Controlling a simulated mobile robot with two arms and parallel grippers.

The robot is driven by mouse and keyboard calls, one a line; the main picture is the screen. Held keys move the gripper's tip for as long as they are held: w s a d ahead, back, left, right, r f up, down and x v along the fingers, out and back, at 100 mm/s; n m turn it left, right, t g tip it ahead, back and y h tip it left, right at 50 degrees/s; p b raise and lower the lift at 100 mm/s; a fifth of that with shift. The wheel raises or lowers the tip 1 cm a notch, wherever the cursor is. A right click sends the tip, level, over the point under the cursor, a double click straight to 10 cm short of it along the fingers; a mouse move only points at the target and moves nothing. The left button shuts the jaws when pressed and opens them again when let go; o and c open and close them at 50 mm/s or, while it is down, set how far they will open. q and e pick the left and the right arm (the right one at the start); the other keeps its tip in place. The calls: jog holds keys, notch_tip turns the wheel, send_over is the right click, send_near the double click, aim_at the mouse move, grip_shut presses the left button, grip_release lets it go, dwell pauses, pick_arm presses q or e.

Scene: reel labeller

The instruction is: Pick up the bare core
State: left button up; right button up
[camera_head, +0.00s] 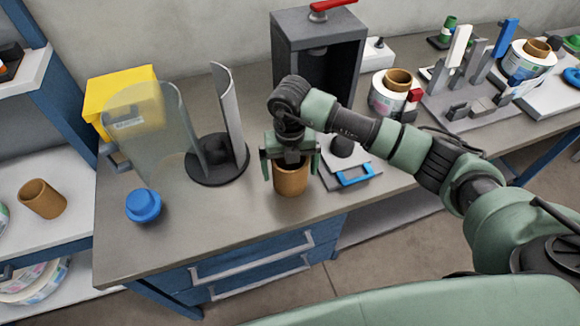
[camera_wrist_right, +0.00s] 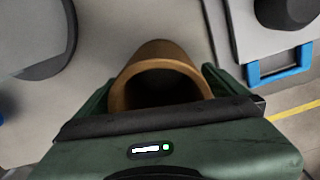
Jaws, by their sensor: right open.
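The bare core (camera_head: 291,178) is a brown cardboard tube standing upright near the front edge of the workbench in the head view. My right gripper (camera_head: 290,170) is above it, pointing down, with one finger on each side of the core. The fingers are open. In the right wrist view the core (camera_wrist_right: 160,75) sits between the two green fingers, its hollow top facing the camera. Whether the fingers touch it is hard to tell. My left gripper is not in view.
A black round stand (camera_head: 217,170) with a curved upright is left of the core. A blue knob (camera_head: 143,205) lies farther left. A plate with a blue handle (camera_head: 355,175) is close on the right. Another brown core (camera_head: 42,199) lies on the left shelf.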

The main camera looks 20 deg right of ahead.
jog(key=c, duration=1.3)
